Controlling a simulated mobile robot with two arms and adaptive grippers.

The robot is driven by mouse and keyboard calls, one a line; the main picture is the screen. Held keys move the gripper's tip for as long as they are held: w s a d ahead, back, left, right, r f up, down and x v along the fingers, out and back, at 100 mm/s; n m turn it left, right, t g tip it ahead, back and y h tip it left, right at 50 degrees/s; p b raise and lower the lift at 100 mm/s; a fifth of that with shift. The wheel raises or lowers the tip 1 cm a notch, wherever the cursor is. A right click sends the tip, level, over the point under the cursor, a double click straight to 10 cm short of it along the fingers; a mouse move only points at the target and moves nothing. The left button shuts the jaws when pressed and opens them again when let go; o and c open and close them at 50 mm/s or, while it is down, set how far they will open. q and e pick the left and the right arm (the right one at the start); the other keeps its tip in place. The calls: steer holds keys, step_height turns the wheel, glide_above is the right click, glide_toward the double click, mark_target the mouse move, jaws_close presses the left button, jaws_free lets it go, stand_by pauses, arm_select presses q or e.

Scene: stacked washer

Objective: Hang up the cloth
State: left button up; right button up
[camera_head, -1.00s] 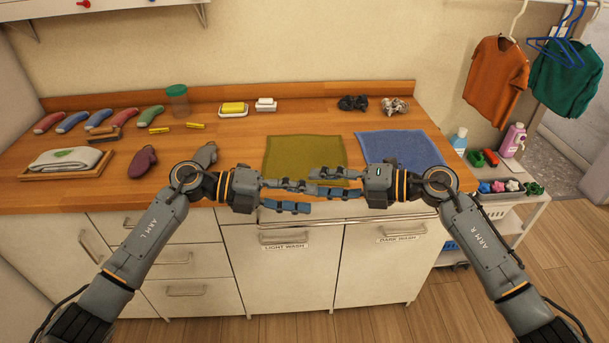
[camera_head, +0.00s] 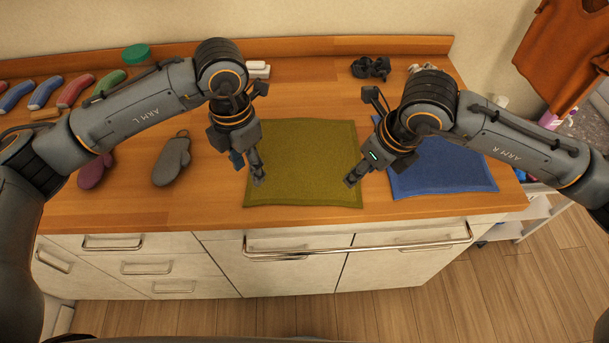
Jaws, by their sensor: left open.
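The olive-green cloth (camera_head: 305,150) lies flat on the wooden counter, its front edge near the counter's front edge. A blue cloth (camera_head: 445,170) lies flat to its right. My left gripper (camera_head: 247,170) is open and points down at the green cloth's left edge; contact is unclear. My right gripper (camera_head: 358,175) points down at the green cloth's right edge. Its finger gap is not clear, and its arm covers part of the blue cloth. A metal rail (camera_head: 330,253) runs along the cabinet front below the cloths.
Two oven mitts (camera_head: 172,160) lie left of my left gripper. Dark small items (camera_head: 370,68) sit at the back of the counter (camera_head: 215,205). An orange shirt (camera_head: 562,50) hangs at the upper right. A white cart (camera_head: 520,220) stands right of the counter.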

mark_target(252, 200)
arm_select(q)
steer(key=f, duration=0.7)
steer(key=shift+s+a+f, duration=0.15)
steer(key=shift+s+f, duration=0.2)
arm_select(e)
steer(key=f, duration=0.7)
steer(key=shift+s+d+f, duration=0.1)
steer(key=shift+s+f, duration=0.25)
steer(key=shift+s, duration=0.05)
arm_select(q)
steer(key=shift+f, duration=0.1)
arm_select(e)
steer(key=shift+f, duration=0.1)
arm_select(q)
steer(key=shift+f+b, duration=0.15)
steer(key=shift+b, duration=0.15)
arm_select(e)
steer(key=shift+f, duration=0.15)
arm_select(q)
steer(key=shift+c, duration=0.4)
arm_select(e)
steer(key=shift+f, duration=0.1)
steer(key=shift+c, duration=0.4)
arm_select(q)
jaws_close()
arm_select(e)
jaws_close()
steer(key=shift+f, duration=0.1)
